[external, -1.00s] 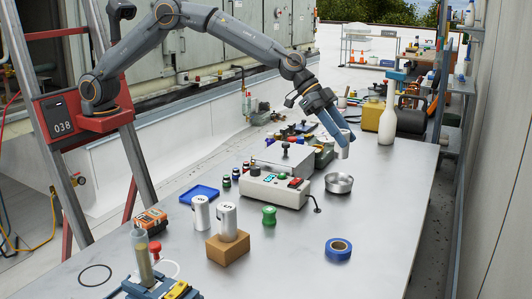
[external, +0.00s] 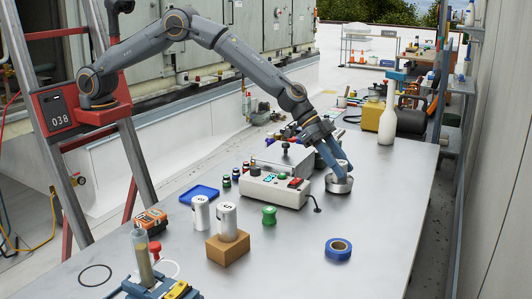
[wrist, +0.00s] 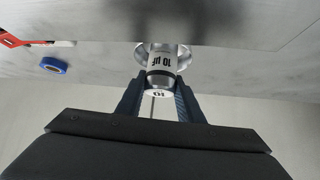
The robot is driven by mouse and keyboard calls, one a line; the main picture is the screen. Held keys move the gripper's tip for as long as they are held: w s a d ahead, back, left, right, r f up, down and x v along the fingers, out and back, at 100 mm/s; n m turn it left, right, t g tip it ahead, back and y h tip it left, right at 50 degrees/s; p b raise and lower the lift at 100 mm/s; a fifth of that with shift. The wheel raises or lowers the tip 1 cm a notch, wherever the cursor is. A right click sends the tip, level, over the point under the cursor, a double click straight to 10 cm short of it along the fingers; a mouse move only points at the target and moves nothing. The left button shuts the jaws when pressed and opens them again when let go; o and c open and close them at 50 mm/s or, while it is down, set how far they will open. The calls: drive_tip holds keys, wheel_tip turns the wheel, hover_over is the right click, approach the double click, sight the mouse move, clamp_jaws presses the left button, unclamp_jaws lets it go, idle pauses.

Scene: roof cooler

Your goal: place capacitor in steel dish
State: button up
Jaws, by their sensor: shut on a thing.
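My gripper (external: 332,165) is shut on a silver capacitor (wrist: 162,62) marked 10 µF. In the wrist view the fingers (wrist: 160,84) grip it from both sides. The round steel dish (external: 339,187) stands on the table right of the grey control box. In the external view the fingers reach down into the dish's area and partly hide the capacitor. In the wrist view the dish's rim (wrist: 188,53) shows around the capacitor's far end. I cannot tell whether the capacitor touches the dish's bottom.
The control box (external: 270,190) stands close left of the dish. Two more silver cans, one on a cardboard block (external: 228,249), and a green spool (external: 269,215) are nearer. Blue tape (external: 338,249) lies at the front right. A white bottle (external: 388,118) stands behind. The table right of the dish is clear.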

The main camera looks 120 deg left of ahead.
drive_tip(key=shift+f, duration=0.1)
drive_tip(key=o, duration=1.2)
drive_tip(key=shift+s+r, duration=0.15)
drive_tip(key=shift+r, duration=0.3)
drive_tip(key=b+v, duration=0.3)
drive_tip(key=v, duration=0.8)
drive_tip(key=shift+s+a, duration=0.1)
drive_tip(key=shift+s, duration=0.15)
